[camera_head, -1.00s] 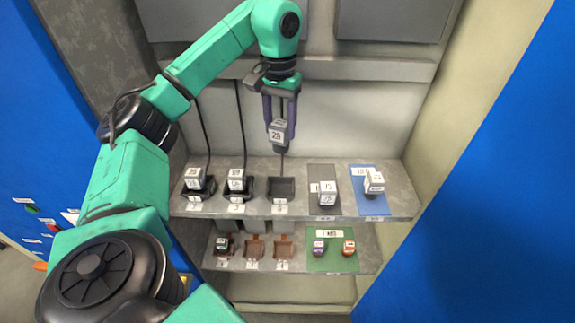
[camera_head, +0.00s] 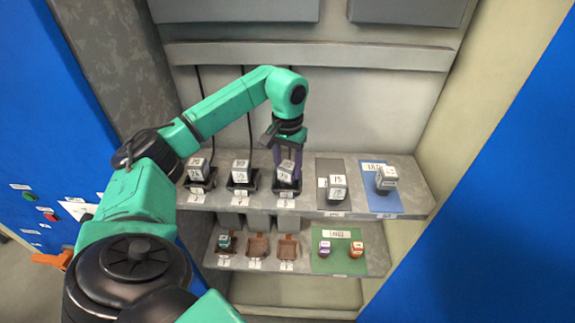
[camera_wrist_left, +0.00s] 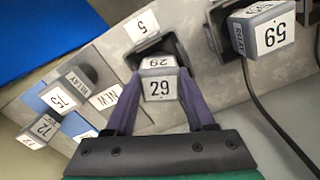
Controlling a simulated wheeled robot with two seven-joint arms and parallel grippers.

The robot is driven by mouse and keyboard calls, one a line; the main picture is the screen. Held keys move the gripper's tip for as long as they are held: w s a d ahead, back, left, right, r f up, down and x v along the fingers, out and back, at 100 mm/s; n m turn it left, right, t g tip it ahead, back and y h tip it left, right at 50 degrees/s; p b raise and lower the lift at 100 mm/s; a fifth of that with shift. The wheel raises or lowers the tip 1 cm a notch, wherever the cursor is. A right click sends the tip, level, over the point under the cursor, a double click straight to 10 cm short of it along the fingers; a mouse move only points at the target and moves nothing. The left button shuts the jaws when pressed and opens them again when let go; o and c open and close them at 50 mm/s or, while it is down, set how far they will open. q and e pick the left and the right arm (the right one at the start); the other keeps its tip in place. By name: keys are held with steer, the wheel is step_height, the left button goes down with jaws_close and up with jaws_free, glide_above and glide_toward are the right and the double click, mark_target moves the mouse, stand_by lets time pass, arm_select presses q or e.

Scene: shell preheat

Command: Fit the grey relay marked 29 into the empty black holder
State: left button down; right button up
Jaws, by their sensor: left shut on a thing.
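The grey relay marked 29 (camera_head: 286,168) is upright at the third black holder (camera_head: 287,188) from the left on the upper shelf. My left gripper (camera_head: 290,163) is shut on it, a finger on each side. In the left wrist view the relay (camera_wrist_left: 159,85) sits between the purple fingers (camera_wrist_left: 160,92), with the dark holder (camera_wrist_left: 172,46) and its label 5 right behind it. The relay's lower end is hidden, so I cannot tell whether it is fully seated. My right gripper is not in view.
Two black holders to the left hold grey relays (camera_head: 197,170) (camera_head: 240,171). To the right, a relay (camera_head: 337,187) is on a grey mat and another (camera_head: 386,178) on a blue mat. The lower shelf has brown holders (camera_head: 257,246) and a green mat (camera_head: 340,266) with two small relays.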

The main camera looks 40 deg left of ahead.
mark_target(287, 165)
arm_select(q)
steer(key=shift+c, duration=1.3)
jaws_free()
steer(key=shift+f, duration=0.1)
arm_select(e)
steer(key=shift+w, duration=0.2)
arm_select(q)
steer(key=shift+r, duration=0.6)
step_height(287, 165, up, 6)
steer(key=shift+r, duration=0.25)
step_height(287, 165, up, 5)
steer(key=p, duration=0.3)
steer(key=shift+s, duration=0.1)
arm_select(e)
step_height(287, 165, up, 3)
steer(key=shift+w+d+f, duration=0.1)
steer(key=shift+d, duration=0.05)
